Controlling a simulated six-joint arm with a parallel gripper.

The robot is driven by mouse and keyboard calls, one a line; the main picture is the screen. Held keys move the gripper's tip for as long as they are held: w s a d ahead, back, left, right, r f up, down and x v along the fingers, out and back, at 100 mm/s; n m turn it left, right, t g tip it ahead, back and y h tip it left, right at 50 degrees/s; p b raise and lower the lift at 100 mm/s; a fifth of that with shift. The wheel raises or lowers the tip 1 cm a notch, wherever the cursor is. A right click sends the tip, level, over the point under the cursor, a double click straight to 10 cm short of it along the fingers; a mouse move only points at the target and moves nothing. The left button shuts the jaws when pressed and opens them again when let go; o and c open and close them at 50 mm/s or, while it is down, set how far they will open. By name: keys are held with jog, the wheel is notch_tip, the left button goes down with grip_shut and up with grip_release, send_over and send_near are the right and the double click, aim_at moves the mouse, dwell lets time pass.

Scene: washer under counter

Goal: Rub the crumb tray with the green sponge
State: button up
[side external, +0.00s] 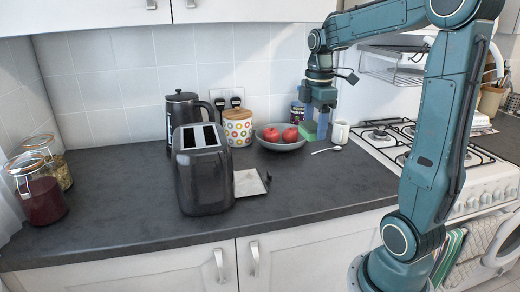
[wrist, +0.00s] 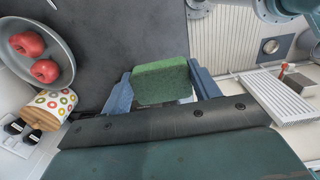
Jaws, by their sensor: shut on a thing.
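The green sponge (wrist: 160,82) is held between the two blue fingers of my gripper (wrist: 163,92) in the wrist view. In the side view my gripper (side external: 317,117) points down at the back of the counter, right of the fruit bowl, with the sponge (side external: 309,130) at its fingertips. Whether the sponge touches the counter I cannot tell. The crumb tray (side external: 249,183) is a flat, light plate sticking out at the right side of the black toaster (side external: 203,170). It is well to the left of my gripper and not seen in the wrist view.
A grey bowl (side external: 280,146) with red apples stands just left of my gripper. A white mug (side external: 340,132) stands close on its right, with a spoon (side external: 326,150) in front. A dotted pot (side external: 238,127) and black kettle (side external: 187,108) stand behind the toaster.

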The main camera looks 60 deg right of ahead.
jog(key=w+f, duration=0.5)
jog(key=w, duration=0.4)
send_near(256, 178)
jog(key=shift+w+f, duration=0.15)
jog(key=shift+f, duration=2.5)
jog(key=shift+w+d+f, duration=0.55)
jog(key=shift+f, duration=0.05)
jog(key=shift+w+d+r, duration=0.1)
jog(key=shift+w+d, duration=0.15)
jog(key=shift+w+d+f, duration=0.2)
jog(key=shift+w+d, duration=0.35)
jog(key=shift+r, duration=0.15)
jog(key=shift+s+a, duration=1.45)
notch_tip(256, 178, up, 8)
